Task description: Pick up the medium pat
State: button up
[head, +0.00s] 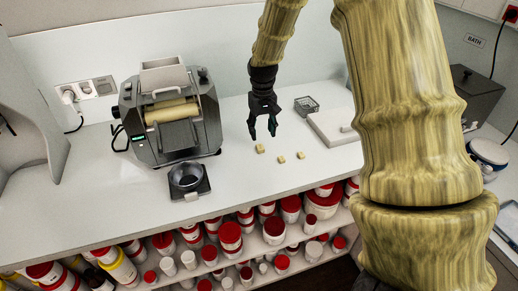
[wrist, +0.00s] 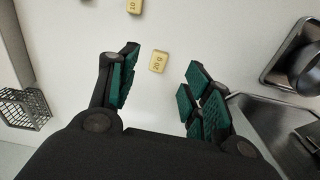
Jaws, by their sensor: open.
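Three small yellow pats lie on the pale counter in the head view: one at the left (head: 260,148), one in front (head: 281,160) and one at the right (head: 300,155). In the wrist view a pat marked "20 g" (wrist: 158,61) lies just beyond the gap between my fingertips. Another marked "10" (wrist: 134,6) is cut by the top edge.
A grey mill (head: 170,125) stands left, with a dark round dish on a square base (head: 188,180) before it. A wire basket (head: 306,105) and a pale slab (head: 330,127) are at right. Red-lidded tubs (head: 230,235) fill shelves below. Counter around the pats is clear.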

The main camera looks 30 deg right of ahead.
aim_at(262, 153)
notch_tip(262, 153, down, 3)
jog(key=shift+d+r, duration=0.1)
jog(key=shift+f+p, duration=0.65)
jog(key=shift+p, duration=0.05)
jog(key=shift+w+f+p, duration=0.1)
jog(key=shift+f+p, duration=0.75)
jog(key=shift+f, duration=1.3)
jog(key=c, duration=0.9)
